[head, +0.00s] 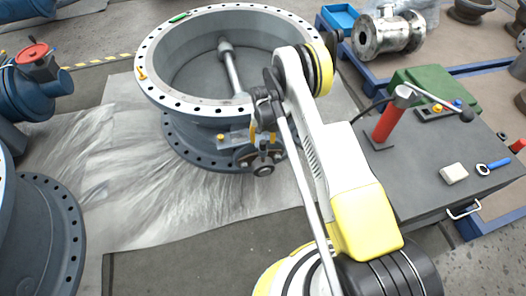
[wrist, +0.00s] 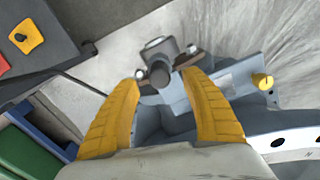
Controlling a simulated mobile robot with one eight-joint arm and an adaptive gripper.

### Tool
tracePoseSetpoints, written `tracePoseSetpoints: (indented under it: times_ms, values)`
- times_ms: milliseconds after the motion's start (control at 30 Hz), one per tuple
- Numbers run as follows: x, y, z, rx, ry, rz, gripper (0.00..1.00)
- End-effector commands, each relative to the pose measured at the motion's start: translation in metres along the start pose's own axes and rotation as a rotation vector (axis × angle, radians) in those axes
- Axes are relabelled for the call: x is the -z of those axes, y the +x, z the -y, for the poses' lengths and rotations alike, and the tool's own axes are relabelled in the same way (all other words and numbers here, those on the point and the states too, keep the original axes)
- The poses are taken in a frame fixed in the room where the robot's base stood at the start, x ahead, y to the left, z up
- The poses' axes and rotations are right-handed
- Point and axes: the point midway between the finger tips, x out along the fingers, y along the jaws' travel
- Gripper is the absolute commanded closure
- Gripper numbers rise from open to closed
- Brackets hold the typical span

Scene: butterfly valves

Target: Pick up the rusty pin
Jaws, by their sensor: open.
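My gripper (wrist: 160,84) is open, its two yellow fingers spread on either side of a dark round shaft end (wrist: 157,71) with a bracket behind it. In the head view my gripper (head: 263,137) is at the near side of the big grey butterfly valve (head: 190,118), over its shaft fitting. Small rust-brown pieces (wrist: 190,59) show by the bracket near the fingertips. I cannot tell for sure which of these is the rusty pin. No object is clearly held between the fingers.
A yellow knob (wrist: 262,81) sticks up beside the fitting. Grey sheeting (head: 130,190) covers open floor at left.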

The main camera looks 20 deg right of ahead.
Motion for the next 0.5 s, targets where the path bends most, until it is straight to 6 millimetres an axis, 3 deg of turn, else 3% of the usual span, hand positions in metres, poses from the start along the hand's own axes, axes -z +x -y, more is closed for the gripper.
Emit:
tracePoseSetpoints:
  times_ms: [33,133,400,500]
  values:
    - [0.001,0.015,-0.002,0.000,0.001,0.000,0.45]
    - [0.000,0.028,-0.001,0.000,0.000,0.000,0.45]
    - [0.000,0.029,-0.001,0.000,0.000,0.000,0.47]
    - [0.000,0.029,-0.001,0.000,-0.001,0.000,0.77]
